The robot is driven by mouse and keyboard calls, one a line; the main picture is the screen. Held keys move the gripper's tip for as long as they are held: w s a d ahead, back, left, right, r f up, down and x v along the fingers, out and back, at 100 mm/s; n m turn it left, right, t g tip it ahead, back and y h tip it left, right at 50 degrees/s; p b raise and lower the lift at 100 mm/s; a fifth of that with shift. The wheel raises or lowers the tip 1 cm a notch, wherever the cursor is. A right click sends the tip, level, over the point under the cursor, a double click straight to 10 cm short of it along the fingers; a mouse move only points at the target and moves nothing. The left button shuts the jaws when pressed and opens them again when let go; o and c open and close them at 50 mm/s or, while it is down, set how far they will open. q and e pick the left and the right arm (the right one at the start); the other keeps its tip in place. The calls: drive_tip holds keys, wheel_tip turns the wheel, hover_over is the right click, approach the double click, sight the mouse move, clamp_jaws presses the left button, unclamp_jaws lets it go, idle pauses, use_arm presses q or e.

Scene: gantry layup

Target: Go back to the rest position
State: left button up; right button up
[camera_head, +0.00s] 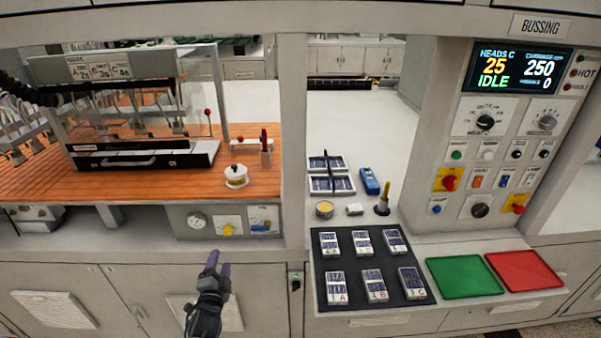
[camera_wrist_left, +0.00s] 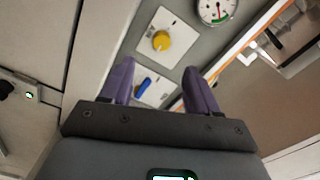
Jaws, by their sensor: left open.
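My left gripper (camera_head: 217,264) has purple fingers and a dark body. In the head view it hangs in front of the grey cabinet front, below the wooden worktop. In the left wrist view the gripper (camera_wrist_left: 160,88) is open and empty, with its two fingers apart. Between and beyond the fingers are a yellow knob (camera_wrist_left: 161,40) and a blue lever (camera_wrist_left: 144,86) on a grey panel, apart from the fingers. My right gripper does not show in either view.
The orange slatted worktop (camera_head: 110,185) carries a machine with a clear cover. A black mat (camera_head: 352,293) with several labelled pieces, a green tray (camera_head: 462,278) and a red tray (camera_head: 523,271) lie to the right. A control panel with a lit display (camera_head: 517,70) stands at right.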

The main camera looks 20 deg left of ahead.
use_arm(q)
drive_tip(key=s+d+f+g, duration=0.1)
drive_tip(key=s+d+f, duration=0.1)
drive_tip(key=s+f, duration=0.45)
drive_tip(key=s+d+f+n+g+h, duration=0.2)
drive_tip(key=s+d+f+g+h, duration=0.1)
drive_tip(key=s+d, duration=0.55)
drive_tip(key=s+d+f+n+g+h, duration=0.2)
drive_tip(key=s+d+f+g, duration=0.15)
drive_tip(key=s+d, duration=0.5)
drive_tip(key=s+d+r+n+g+h, duration=0.1)
drive_tip(key=s+r+n+g+h, duration=0.3)
drive_tip(key=s+r, duration=0.6)
wheel_tip(320, 180, up, 25)
drive_tip(key=s+g+y+p, duration=0.1)
drive_tip(key=s+y+p, duration=0.1)
drive_tip(key=p, duration=2.4)
drive_tip(key=shift+m+g, duration=0.3)
drive_tip(key=shift+g, duration=0.05)
drive_tip(key=shift+f, duration=0.1)
